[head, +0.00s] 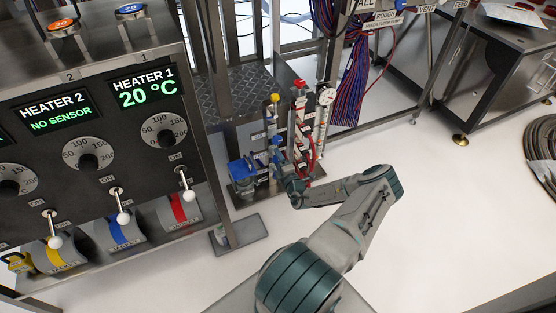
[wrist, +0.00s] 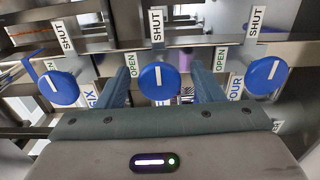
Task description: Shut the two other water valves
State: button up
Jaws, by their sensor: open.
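In the wrist view three round blue valve knobs stand in a row: left (wrist: 66,93), middle (wrist: 160,90) and right (wrist: 262,82). Each carries a white mark. The middle mark stands upright, towards its SHUT label (wrist: 157,25). OPEN labels (wrist: 133,65) show between the knobs. My gripper (wrist: 165,85) is open, its fingers on either side of the middle knob. I cannot tell whether they touch it. In the head view my gripper (head: 288,180) is low at the valve rack, which hides the knobs.
The heater panel (head: 85,130) with dials and switches stands at the left. A pipe stand with a gauge (head: 327,96) and blue fittings (head: 242,170) is beside my arm. Steel cabinets (head: 470,75) and a coiled hose (head: 542,155) are right. White floor (head: 450,220) is clear.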

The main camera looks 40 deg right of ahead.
jog(key=p+v, duration=0.3)
jog(key=v, duration=1)
jog(key=shift+s+a+p, duration=0.15)
jog(key=shift+s+p, duration=0.05)
jog(key=shift+p, duration=0.2)
